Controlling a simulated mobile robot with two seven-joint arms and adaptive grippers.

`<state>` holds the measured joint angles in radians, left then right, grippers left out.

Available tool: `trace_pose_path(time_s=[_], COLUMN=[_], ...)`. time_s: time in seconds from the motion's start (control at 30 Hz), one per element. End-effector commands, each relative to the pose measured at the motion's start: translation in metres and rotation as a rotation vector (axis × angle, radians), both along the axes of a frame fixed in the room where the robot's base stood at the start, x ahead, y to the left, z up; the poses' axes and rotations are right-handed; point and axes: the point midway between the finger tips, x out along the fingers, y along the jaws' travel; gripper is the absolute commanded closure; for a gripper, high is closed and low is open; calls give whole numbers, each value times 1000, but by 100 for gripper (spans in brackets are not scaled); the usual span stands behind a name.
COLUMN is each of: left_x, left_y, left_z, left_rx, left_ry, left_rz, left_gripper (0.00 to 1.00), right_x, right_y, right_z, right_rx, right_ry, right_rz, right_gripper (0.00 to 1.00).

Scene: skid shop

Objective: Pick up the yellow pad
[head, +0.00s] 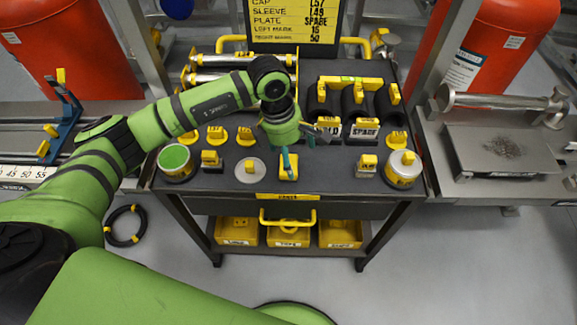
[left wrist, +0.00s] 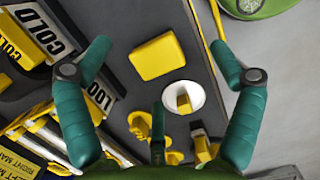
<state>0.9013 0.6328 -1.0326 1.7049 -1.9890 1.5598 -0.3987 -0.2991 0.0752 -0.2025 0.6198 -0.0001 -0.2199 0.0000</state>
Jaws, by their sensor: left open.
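The yellow pad (head: 291,173) is a small rounded yellow block lying flat near the front middle of the dark cart top. It also shows whole in the left wrist view (left wrist: 157,57), between and beyond the fingers. My left gripper (head: 299,153) is open and empty, above the pad, with one teal finger covering part of it in the head view. In the left wrist view the two teal fingers (left wrist: 160,48) are spread wide on either side of the pad, apart from it. My right gripper is not in view.
A grey disc with a yellow handle (head: 250,171) lies left of the pad. A small yellow-topped block (head: 367,165) and a yellow-white can (head: 403,169) stand to the right. Dark rolls (head: 353,102) stand behind. Bare cart top lies between pad and block.

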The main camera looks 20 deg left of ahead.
Motion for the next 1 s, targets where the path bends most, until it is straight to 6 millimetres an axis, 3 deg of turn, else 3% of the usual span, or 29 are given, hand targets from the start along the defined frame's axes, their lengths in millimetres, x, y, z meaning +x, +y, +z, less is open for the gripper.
trace_pose_path(time_s=[0.13, 0.6, 0.87, 0.9, 1.0], left_x=[4, 10, 11, 11, 11], left_y=[18, 10, 10, 10, 10], left_z=[-6, -63, -69, -69, -69], left_rx=[76, 73, 71, 71, 71], left_ry=[-1, 0, -2, -2, -2], left_rz=[1, 2, 2, 2, 2], left_gripper=[8, 8, 8, 12, 52], right_x=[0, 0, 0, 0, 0], right_y=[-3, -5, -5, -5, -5], right_z=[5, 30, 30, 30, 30], right_rx=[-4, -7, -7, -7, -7], right_ry=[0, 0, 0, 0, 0], right_rz=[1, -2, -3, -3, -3], right_gripper=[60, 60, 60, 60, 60])
